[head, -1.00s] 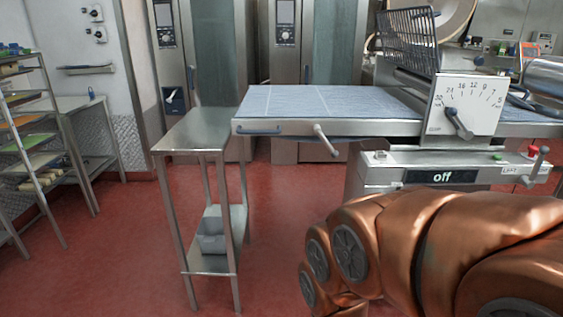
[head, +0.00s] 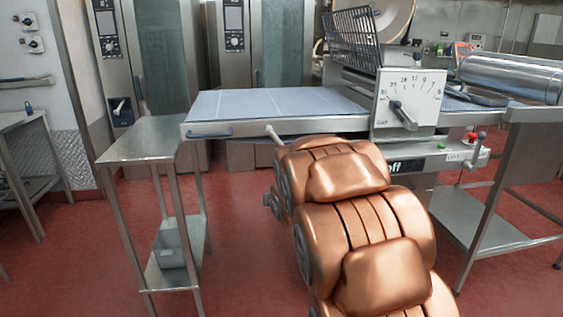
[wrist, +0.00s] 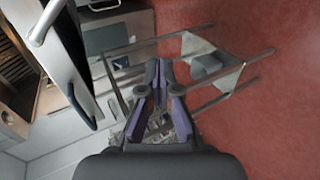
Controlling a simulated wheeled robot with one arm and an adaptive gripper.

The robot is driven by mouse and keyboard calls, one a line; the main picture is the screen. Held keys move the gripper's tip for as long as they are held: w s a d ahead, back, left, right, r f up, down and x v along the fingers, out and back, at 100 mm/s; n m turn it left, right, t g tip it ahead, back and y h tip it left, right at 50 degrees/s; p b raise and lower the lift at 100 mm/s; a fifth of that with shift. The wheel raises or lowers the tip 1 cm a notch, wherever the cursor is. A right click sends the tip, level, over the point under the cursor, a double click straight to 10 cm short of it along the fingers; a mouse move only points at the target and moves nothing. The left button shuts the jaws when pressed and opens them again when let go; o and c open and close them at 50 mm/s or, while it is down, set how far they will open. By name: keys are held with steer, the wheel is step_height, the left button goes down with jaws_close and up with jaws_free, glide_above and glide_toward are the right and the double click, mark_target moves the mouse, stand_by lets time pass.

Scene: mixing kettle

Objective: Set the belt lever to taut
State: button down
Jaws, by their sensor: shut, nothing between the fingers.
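A pale lever (head: 274,134) sticks out below the front edge of the dough sheeter's left table (head: 270,104). I take it for the belt lever, but no label shows, and its setting cannot be told. A silver bar at the upper left of the wrist view (wrist: 46,22) looks like the same lever. My gripper (wrist: 158,66) is shut and empty in the wrist view, right of and apart from that bar. In the head view my copper-coloured arm hides the gripper and comes close to the lever in the picture.
The sheeter has a dial with a pointer lever (head: 403,115) and a grey-knobbed lever (head: 478,150) at the right. A steel side table (head: 150,138) stands at the left. Red floor (head: 75,245) is clear at lower left.

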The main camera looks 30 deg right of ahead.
mark_target(279, 142)
steer(key=w+d+r+n+t+p, duration=0.1)
steer(key=w+d+n+t, duration=0.1)
steer(key=w+d, duration=0.4)
steer(key=w+d+r+n+t+p, duration=0.1)
steer(key=w+d+r+n+t, duration=0.1)
steer(key=w, duration=0.6)
steer(key=shift+w+d+r+n+t, duration=0.25)
steer(key=shift+w+d+n+t, duration=0.2)
steer(key=shift+d+n, duration=1.1)
steer(key=shift+s+d+m+h+b, duration=0.1)
steer(key=shift+d+m+h+b, duration=0.15)
steer(key=shift+d+h+b, duration=0.15)
